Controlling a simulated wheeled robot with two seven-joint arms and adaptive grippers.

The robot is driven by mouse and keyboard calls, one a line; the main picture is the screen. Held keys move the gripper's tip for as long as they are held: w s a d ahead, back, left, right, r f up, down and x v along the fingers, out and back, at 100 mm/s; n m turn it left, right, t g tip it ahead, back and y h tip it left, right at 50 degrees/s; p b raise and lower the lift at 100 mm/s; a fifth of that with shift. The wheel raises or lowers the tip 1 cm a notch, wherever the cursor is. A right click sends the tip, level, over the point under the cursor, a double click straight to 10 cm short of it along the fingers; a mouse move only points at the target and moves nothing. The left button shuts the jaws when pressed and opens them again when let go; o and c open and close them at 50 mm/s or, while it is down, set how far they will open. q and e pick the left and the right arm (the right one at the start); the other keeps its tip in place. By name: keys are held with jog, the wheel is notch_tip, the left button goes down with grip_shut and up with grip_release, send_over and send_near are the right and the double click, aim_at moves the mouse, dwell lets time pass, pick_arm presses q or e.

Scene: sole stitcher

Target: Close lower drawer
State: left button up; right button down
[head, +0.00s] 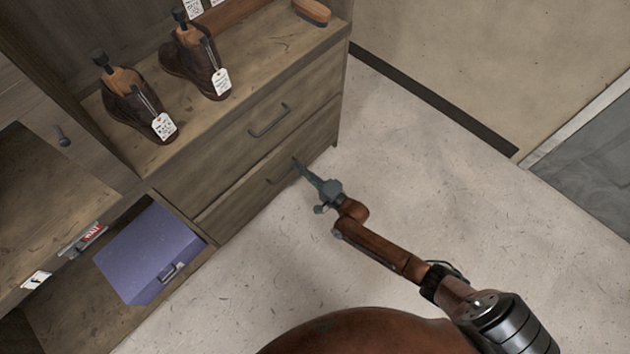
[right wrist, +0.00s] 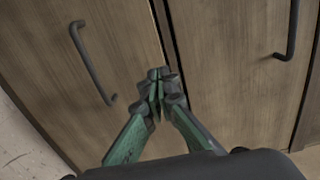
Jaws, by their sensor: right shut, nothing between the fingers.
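The lower drawer (head: 240,196) is the bottom wooden front of the cabinet in the head view. Its front stands slightly proud of the upper drawer (head: 230,145), and a narrow dark gap runs between the two fronts in the right wrist view. The lower drawer's dark handle (right wrist: 92,62) shows at left there. My right gripper (head: 298,163) is shut and empty, with its tips at the lower drawer's upper edge, close to the gap. It also shows in the right wrist view (right wrist: 157,88). I cannot tell whether the tips touch the wood. My left gripper is not in view.
A blue-purple box (head: 150,250) sits in a low compartment at left. The pale floor (head: 420,180) in front and to the right is clear.

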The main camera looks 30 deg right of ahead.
jog(key=p+v, duration=0.2)
jog(key=v, duration=0.4)
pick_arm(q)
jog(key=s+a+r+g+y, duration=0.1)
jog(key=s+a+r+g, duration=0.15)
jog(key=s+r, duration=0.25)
pick_arm(e)
jog(key=b, duration=0.1)
send_near(235, 192)
jog(key=b+x, duration=0.4)
jog(key=x, duration=0.1)
jog(key=shift+w+a+f+b, duration=0.2)
jog(key=shift+w+b, duration=0.05)
jog(key=shift+b, duration=0.15)
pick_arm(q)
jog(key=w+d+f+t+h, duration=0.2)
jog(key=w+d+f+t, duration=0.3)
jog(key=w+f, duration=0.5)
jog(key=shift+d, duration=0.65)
pick_arm(e)
jog(key=shift+w+a+r, duration=0.2)
jog(key=shift+w, duration=0.4)
